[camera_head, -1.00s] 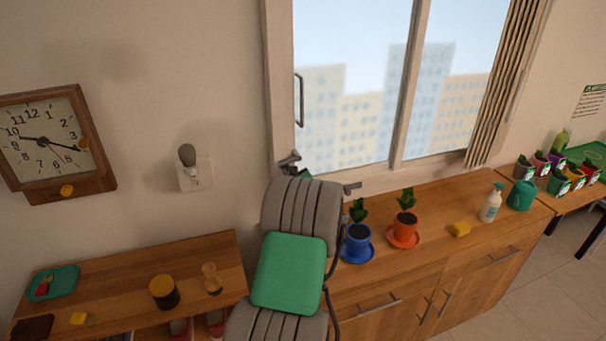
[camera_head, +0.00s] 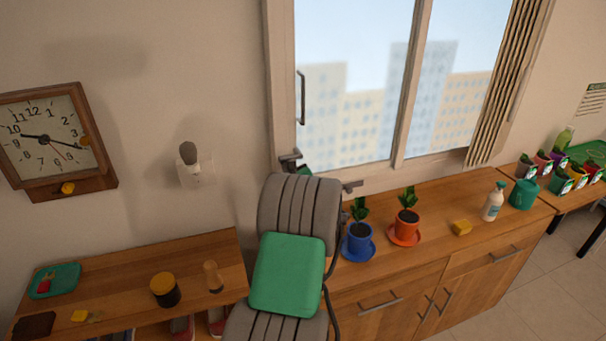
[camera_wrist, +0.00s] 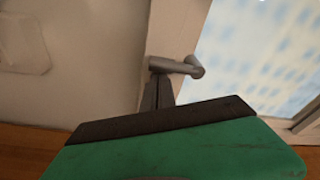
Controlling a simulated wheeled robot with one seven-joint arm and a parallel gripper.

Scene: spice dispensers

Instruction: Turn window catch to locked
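In the wrist view the window catch (camera_wrist: 182,66) is a grey lever on the pale window frame. It lies roughly level, with a rounded knob at its right end near the glass. My gripper (camera_wrist: 159,78) points up at it from below. Its two dark fingers are close together, with the tips at the lever's left end; I cannot tell whether they touch it. The green gripper housing (camera_wrist: 185,150) hides what is below. In the head view my arm covers the window's lower left corner, and the fingers cannot be told apart from the small dark parts there.
A bar handle (camera_head: 301,98) is on the left sash. A blue pot (camera_head: 358,240) and an orange pot (camera_head: 404,228) stand right of my arm on the cabinet. A jar (camera_head: 165,290) and a wooden piece (camera_head: 213,278) stand on the left shelf. A wall fixture (camera_head: 195,165) is left.

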